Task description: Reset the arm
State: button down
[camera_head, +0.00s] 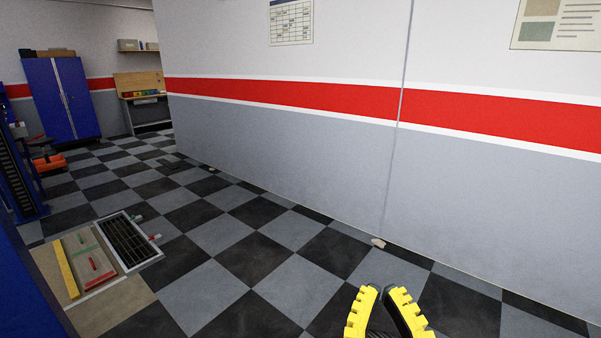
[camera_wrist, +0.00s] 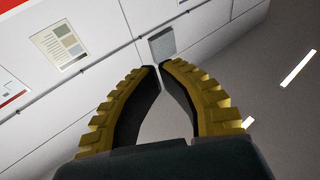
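My gripper (camera_head: 383,290) shows at the bottom of the head view, right of centre, as two yellow ridged fingers with dark inner sides. In the wrist view my gripper (camera_wrist: 160,66) points away from the camera. Its fingers lean inward and their tips almost meet, with only a narrow gap between them. Nothing is held in it. The fingers appear clear of the wall and the floor. Most of the arm is out of view.
A long wall (camera_head: 290,145) with a red stripe runs along the right. The checkered floor (camera_head: 215,275) beside it is mostly clear. A grated floor panel (camera_head: 128,242) lies at left. A blue cabinet (camera_head: 60,98) and a workbench (camera_head: 141,96) stand at the back left.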

jog(key=s+a+r+y+p, duration=0.1)
jog(key=r+p, duration=1.7)
jog(key=r, duration=0.1)
jog(key=s+a+r+t+p, duration=0.1)
jog(key=s+r+p, duration=0.1)
jog(key=r+p, duration=1.6)
notch_tip(320, 180, up, 2)
jog(key=shift+s+r+y, duration=0.2)
jog(key=shift+y, duration=0.2)
